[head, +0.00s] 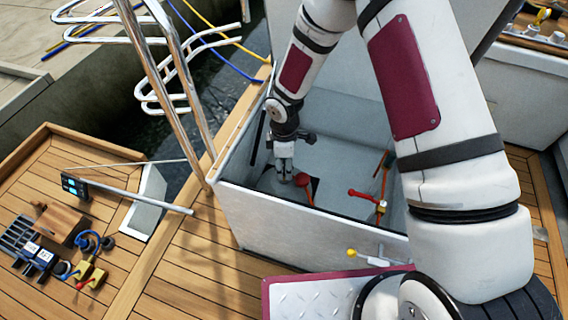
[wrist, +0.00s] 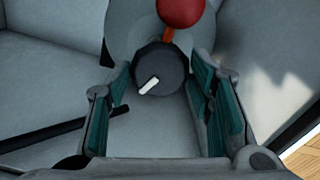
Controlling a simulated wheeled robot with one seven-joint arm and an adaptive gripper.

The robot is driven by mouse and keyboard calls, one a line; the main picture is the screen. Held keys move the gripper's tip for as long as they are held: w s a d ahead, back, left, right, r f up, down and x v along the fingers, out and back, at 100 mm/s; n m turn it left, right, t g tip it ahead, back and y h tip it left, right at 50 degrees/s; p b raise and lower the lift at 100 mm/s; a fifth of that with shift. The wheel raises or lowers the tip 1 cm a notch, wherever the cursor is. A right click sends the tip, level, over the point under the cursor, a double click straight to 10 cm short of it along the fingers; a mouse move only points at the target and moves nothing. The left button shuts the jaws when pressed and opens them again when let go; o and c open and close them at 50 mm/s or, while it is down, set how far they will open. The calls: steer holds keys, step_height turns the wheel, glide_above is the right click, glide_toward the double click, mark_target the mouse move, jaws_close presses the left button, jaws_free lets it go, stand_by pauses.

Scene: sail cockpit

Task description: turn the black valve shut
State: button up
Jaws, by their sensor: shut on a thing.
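The black valve (wrist: 152,66) is a round dark knob with a short white mark, on a round grey base in the wrist view. The mark lies slanted, from lower left to upper right. My gripper (wrist: 158,76) has its teal-padded fingers on either side of the knob and is shut on it. In the head view my gripper (head: 284,170) reaches down into an open white locker (head: 300,232); the knob cannot be made out there. A red ball (wrist: 181,11) on an orange-red stem stands just beyond the knob.
In the locker, a red handle (head: 362,194) lies to the right of my gripper, near an orange-red lever (head: 385,166). The locker walls surround my wrist. Steel rails (head: 170,90) stand to the left.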

steer(key=m, duration=0.3)
steer(key=shift+m, duration=0.3)
steer(key=m, duration=0.4)
steer(key=shift+m+b, duration=0.3)
steer(key=shift+b, duration=0.1)
steer(key=m, duration=0.4)
steer(key=shift+m, duration=0.3)
steer(key=m, duration=0.3)
steer(key=shift+m, duration=0.3)
steer(key=m, duration=0.3)
steer(key=shift+m+p, duration=0.3)
steer(key=shift+p, duration=0.1)
steer(key=m, duration=0.3)
steer(key=shift+m+p, duration=0.3)
steer(key=shift+p, duration=0.1)
steer(key=m+p, duration=0.1)
steer(key=m, duration=0.2)
steer(key=shift+m, duration=0.3)
steer(key=shift+m+p, duration=0.45)
steer(key=shift+m, duration=1.45)
